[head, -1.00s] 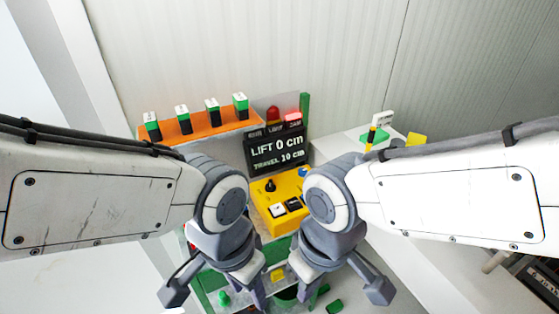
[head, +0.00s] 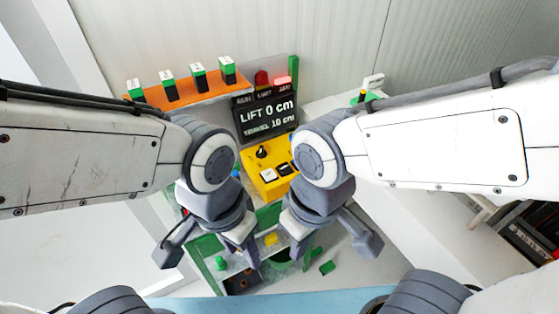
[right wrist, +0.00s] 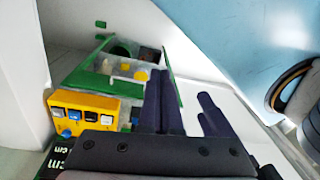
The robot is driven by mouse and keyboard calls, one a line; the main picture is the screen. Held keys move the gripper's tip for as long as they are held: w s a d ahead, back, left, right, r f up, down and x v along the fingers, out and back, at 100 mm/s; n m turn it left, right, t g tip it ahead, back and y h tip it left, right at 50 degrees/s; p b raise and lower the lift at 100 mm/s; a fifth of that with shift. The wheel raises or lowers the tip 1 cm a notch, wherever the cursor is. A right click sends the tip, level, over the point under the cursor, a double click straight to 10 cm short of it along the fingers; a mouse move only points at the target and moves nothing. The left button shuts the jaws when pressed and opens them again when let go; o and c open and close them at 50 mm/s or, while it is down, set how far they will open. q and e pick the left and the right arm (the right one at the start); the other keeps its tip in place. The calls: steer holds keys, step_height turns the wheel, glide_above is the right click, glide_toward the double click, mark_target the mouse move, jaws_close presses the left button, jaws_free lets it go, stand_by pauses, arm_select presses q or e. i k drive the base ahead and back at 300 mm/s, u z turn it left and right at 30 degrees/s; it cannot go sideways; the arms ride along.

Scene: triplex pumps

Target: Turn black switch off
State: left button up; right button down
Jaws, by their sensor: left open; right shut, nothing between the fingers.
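The yellow control panel (head: 252,178) stands below the display in the head view. On its face are a white switch (head: 267,175) and, to the right, a black switch (head: 284,169). The black switch also shows in the right wrist view (right wrist: 90,119), beside the white one; its on or off position is too small to tell. My right gripper (head: 297,254) is shut and empty, in front of the panel and apart from it. My left gripper (head: 247,258) is open and empty, lower left of the panel.
A display (head: 266,116) reads "LIFT 0 cm, TRAVEL 10 cm". A black knob (head: 262,152) sits above the switches. An orange shelf (head: 190,98) holds several green-and-white-topped black blocks. Below is a green-framed tray (right wrist: 92,81) with small parts. A green block (head: 327,268) lies at the lower right.

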mark_target(261, 153)
steer(key=u, duration=0.5)
steer(key=k, duration=1.2)
steer(key=u, duration=0.8)
steer(key=i, duration=1)
steer(key=z, duration=0.95)
steer(key=i, duration=0.9)
steer(key=z, duration=0.15)
